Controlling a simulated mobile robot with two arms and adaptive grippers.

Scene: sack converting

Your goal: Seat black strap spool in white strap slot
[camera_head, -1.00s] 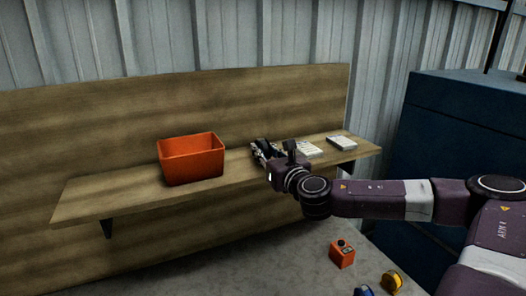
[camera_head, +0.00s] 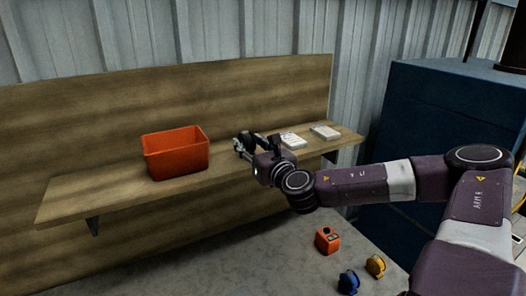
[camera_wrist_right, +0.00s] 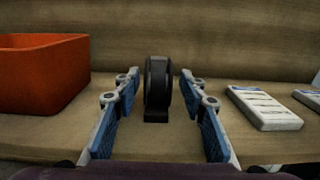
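A black strap spool (camera_wrist_right: 157,85) stands upright on its small black foot on the wooden shelf, in the middle of the right wrist view. My right gripper (camera_wrist_right: 159,88) is open, with one blue-padded finger on each side of the spool and a gap to both. In the head view my right gripper (camera_head: 248,146) is over the shelf, right of the orange bin, and largely hides the spool. A white block with rows of marks (camera_wrist_right: 265,107) lies flat to the right; I cannot tell whether it is the white strap slot. My left gripper is not in view.
The orange bin (camera_head: 175,154) stands on the shelf (camera_head: 90,196) to the left. A second white block (camera_head: 325,132) lies near the shelf's right end. Below are an orange device (camera_head: 327,240), a blue item (camera_head: 348,282) and a yellow item (camera_head: 375,266). A blue cabinet (camera_head: 430,115) stands right.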

